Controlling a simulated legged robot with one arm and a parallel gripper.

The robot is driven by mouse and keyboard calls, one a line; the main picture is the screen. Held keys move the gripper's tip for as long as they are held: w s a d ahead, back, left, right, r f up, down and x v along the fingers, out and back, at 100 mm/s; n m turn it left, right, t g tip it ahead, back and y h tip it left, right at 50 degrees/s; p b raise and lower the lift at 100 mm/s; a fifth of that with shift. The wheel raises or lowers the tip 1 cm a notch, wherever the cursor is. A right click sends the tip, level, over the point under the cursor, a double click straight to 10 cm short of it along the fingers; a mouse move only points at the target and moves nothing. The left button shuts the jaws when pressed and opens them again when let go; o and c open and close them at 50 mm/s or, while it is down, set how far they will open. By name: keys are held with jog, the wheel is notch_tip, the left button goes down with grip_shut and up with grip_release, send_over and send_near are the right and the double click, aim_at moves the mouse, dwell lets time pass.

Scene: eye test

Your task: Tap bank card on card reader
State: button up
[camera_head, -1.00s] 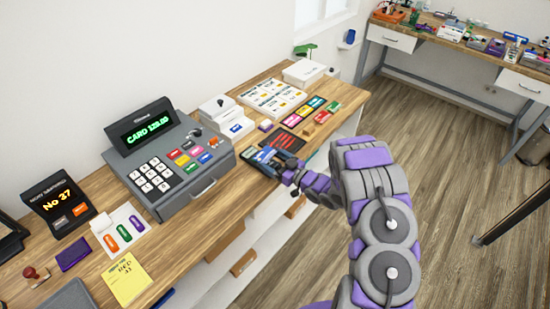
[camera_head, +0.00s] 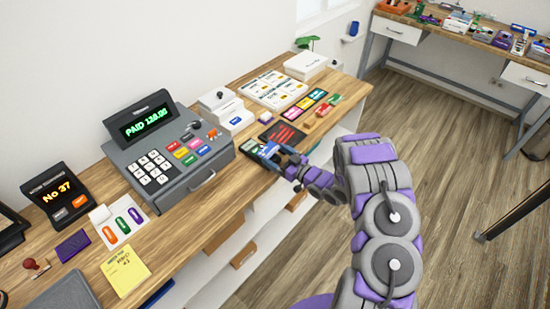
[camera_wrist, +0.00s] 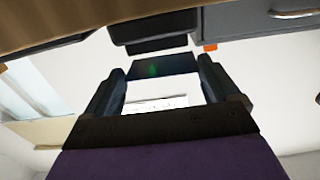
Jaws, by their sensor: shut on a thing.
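My gripper (camera_head: 281,161) is at the front edge of the counter, shut on a blue bank card (camera_head: 270,151). In the wrist view the card (camera_wrist: 163,66) spans between the two fingers and looks dark blue with a faint green glow. The small dark card reader (camera_head: 249,146) sits on the counter just left of the card. In the wrist view a dark block, likely the reader (camera_wrist: 150,28), is right beyond the card. I cannot tell whether card and reader touch. The cash register (camera_head: 187,178) display (camera_head: 148,121) reads "PAID" with an amount in green.
White boxes (camera_head: 227,112), a picture sheet (camera_head: 273,90) and coloured cards (camera_head: 306,104) fill the counter behind.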

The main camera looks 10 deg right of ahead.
jog(key=r, duration=0.2)
jog(key=r+p, duration=0.1)
jog(key=shift+d+r, duration=0.15)
jog(key=shift+d, duration=0.15)
jog(key=shift+a+r, duration=0.15)
jog(key=shift+a, duration=0.1)
jog(key=shift+s+a, duration=0.1)
jog(key=shift+a, duration=0.15)
jog(key=s+r+b, duration=0.2)
jog(key=s+r, duration=0.1)
jog(key=s, duration=1.1)
jog(key=shift+s+d+b, duration=0.3)
jog(key=shift+s+b, duration=0.05)
jog(key=shift+s, duration=0.05)
